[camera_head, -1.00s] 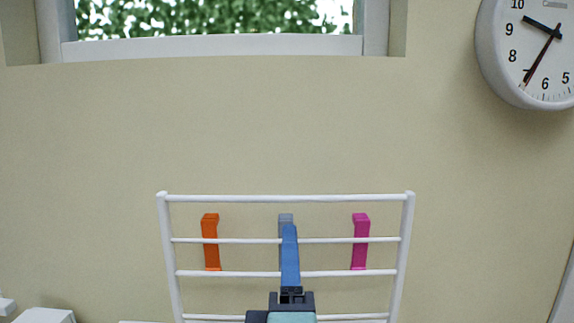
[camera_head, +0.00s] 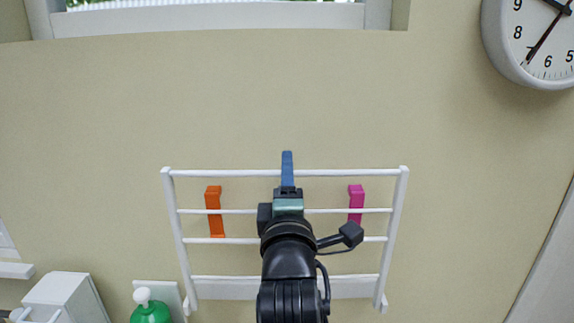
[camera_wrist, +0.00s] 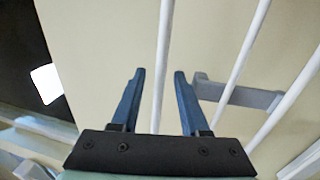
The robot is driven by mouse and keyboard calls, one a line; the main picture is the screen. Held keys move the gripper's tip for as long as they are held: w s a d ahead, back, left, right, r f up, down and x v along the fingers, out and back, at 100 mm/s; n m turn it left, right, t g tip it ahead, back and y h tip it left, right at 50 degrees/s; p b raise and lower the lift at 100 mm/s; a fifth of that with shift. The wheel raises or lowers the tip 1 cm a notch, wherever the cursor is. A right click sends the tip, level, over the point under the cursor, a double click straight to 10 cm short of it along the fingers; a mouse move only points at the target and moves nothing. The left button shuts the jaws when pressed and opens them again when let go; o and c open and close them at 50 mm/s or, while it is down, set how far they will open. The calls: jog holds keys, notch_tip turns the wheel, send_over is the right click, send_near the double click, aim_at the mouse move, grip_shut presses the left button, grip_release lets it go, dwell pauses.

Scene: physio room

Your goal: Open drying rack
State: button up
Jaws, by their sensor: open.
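The drying rack (camera_head: 235,174) is a white frame with several horizontal rails, upright against the beige wall in the head view. My gripper (camera_head: 287,155) is in front of its middle, with the blue fingertips showing above the top rail. In the wrist view my gripper (camera_wrist: 160,72) has its two blue fingers apart. A white rail of the rack (camera_wrist: 163,45) runs through the gap between them in the picture. I cannot tell whether the rail is inside the jaws or just beyond the tips. Nothing appears gripped. My arm hides the rack's middle in the head view.
An orange bracket (camera_head: 214,212) and a pink bracket (camera_head: 356,203) show behind the rack. A grey bracket (camera_wrist: 240,95) shows beside the right finger. A green bottle (camera_head: 150,312) and white box (camera_head: 68,298) are at lower left. A clock (camera_head: 535,45) hangs upper right.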

jog(key=shift+w, duration=0.2)
grip_shut()
dwell(1.4)
